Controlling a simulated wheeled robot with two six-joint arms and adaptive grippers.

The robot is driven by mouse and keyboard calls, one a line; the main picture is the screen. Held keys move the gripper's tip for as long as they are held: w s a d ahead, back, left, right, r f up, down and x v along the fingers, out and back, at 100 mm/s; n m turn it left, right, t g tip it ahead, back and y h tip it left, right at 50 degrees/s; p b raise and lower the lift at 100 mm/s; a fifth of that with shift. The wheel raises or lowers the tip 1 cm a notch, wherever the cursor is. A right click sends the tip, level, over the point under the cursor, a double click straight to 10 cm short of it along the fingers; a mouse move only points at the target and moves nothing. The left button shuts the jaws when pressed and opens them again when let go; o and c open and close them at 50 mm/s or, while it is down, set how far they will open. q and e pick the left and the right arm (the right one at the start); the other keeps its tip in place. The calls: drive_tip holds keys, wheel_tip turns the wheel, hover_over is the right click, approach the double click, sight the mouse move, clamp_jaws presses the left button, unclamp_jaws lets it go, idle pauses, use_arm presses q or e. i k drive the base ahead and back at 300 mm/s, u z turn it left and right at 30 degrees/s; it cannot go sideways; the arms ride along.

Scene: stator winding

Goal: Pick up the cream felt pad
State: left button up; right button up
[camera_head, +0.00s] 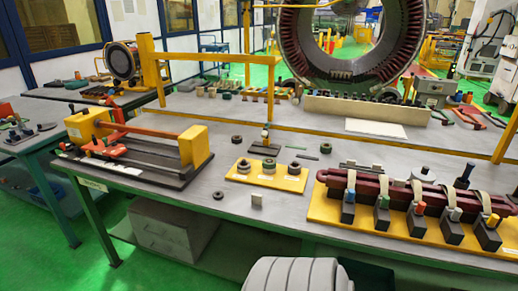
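A flat, pale cream rectangle (376,128) that looks like the felt pad lies on the grey workbench (225,145), toward the back right. It lies in front of a long cream block (350,107). Neither of my grippers is in view.
A yellow plate with dark rings (240,176) sits mid-bench. A yellow fixture with dark red bars (320,208) fills the right front. A yellow-and-black clamp fixture (195,147) stands left. A large stator ring (299,42) rises behind. Yellow posts (149,66) frame the bench.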

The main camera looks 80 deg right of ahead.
sight(257, 199)
drive_tip(key=z, duration=0.7)
drive_tip(key=i, duration=0.8)
drive_tip(key=z, duration=0.95)
drive_tip(key=i, duration=0.25)
drive_tip(key=z, duration=0.2)
